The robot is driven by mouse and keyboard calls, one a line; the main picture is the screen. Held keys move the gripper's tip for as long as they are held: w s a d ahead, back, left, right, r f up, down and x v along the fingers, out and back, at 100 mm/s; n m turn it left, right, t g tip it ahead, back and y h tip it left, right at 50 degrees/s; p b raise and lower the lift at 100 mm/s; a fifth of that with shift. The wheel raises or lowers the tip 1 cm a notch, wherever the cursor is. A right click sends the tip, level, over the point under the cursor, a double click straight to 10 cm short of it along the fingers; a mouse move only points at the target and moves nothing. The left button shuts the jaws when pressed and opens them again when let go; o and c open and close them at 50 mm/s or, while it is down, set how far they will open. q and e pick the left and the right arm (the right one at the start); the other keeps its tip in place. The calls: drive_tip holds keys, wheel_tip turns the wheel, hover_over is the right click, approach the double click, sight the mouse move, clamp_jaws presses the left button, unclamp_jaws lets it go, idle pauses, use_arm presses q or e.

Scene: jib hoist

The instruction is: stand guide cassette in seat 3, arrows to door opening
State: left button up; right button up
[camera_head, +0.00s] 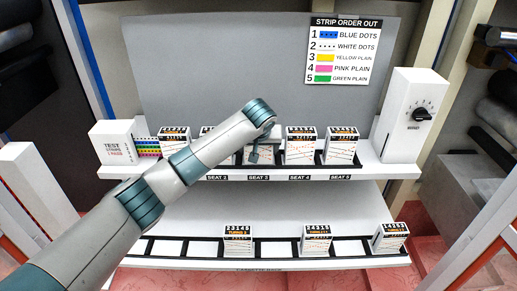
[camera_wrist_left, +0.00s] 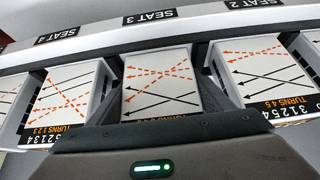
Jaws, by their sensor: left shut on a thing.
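My left arm reaches across the head view, and its gripper (camera_head: 258,152) is over seat 3. It is shut on a white guide cassette (camera_head: 257,157), partly hidden by the gripper. In the left wrist view this cassette (camera_wrist_left: 158,85) sits between the two dark fingers, behind the seat 3 label (camera_wrist_left: 148,17). Its face has orange dashed and black lines with arrowheads on the picture's left, the same side as on the neighbouring cassettes. The gripper body hides most of its black label. I cannot tell whether it rests fully in the seat. My right gripper is not in view.
Cassettes stand on both sides, such as the seat 4 cassette (camera_head: 300,146) and the seat 5 cassette (camera_head: 341,146). The lower rack (camera_head: 198,262) holds several cassettes with empty places between. A knob box (camera_head: 413,115) stands right, a test box (camera_head: 113,141) left.

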use_arm(q)
drive_tip(key=o, duration=1.4)
drive_tip(key=shift+f, duration=0.1)
drive_tip(key=b+v, duration=0.3)
drive_tip(key=v, duration=0.9)
